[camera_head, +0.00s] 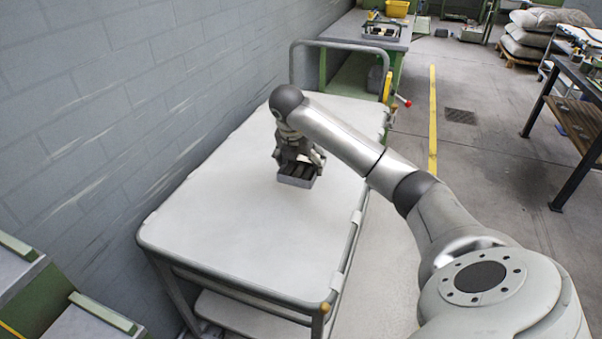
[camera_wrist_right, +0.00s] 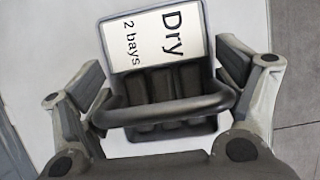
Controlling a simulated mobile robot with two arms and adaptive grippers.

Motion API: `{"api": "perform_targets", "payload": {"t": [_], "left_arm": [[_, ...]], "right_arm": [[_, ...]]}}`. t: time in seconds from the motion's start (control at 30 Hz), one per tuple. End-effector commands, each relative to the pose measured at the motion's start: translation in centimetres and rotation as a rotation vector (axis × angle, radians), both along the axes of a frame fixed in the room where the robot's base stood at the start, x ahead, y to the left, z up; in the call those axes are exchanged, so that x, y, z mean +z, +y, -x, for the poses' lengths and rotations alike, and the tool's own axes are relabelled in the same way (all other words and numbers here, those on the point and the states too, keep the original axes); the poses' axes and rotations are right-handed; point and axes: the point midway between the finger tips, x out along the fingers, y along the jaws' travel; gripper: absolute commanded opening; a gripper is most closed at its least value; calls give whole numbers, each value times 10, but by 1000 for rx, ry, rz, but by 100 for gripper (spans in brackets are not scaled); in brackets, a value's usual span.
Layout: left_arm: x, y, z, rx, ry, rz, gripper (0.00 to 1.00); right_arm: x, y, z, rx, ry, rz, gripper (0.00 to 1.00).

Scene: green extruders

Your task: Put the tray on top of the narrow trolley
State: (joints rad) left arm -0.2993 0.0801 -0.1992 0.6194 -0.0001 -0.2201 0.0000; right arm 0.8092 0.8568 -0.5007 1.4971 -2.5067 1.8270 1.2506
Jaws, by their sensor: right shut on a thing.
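The tray (camera_head: 297,179) is a small dark grey box with compartments. In the right wrist view the tray (camera_wrist_right: 152,131) shows a white label reading "Dry 2 bays" and a dark bar handle across it. My right gripper (camera_head: 302,160) reaches down from above and is shut on the tray; its two fingers (camera_wrist_right: 162,98) flank the handle in the wrist view. The trolley (camera_head: 225,245) has a wide, pale top with a grey rim, directly under the tray. I cannot tell whether the tray touches this top or hangs just above it. My left gripper is not in view.
A grey block wall (camera_head: 120,110) runs along the trolley's left side. A grey push bar (camera_head: 340,43) stands at its far end. A workbench (camera_head: 372,30) is beyond it. A dark table (camera_head: 580,95) stands at right. The trolley top around the tray is bare.

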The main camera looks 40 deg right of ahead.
Motion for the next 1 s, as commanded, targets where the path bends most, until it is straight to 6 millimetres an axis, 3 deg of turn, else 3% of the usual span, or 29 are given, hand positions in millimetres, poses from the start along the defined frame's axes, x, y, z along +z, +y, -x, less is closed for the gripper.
{"api": "perform_targets", "payload": {"t": [0.1,0.23,0.47,0.7,1.0], "left_arm": [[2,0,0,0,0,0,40],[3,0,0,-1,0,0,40],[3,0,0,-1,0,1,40],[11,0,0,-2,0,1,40],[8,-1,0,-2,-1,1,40]], "right_arm": [[-20,-10,-12,-1,4,-2,56],[-33,-17,-20,0,1,-2,56],[-42,-22,-26,1,0,0,56],[-72,-23,-27,1,2,0,56],[-76,-24,-27,2,-1,1,56]]}}
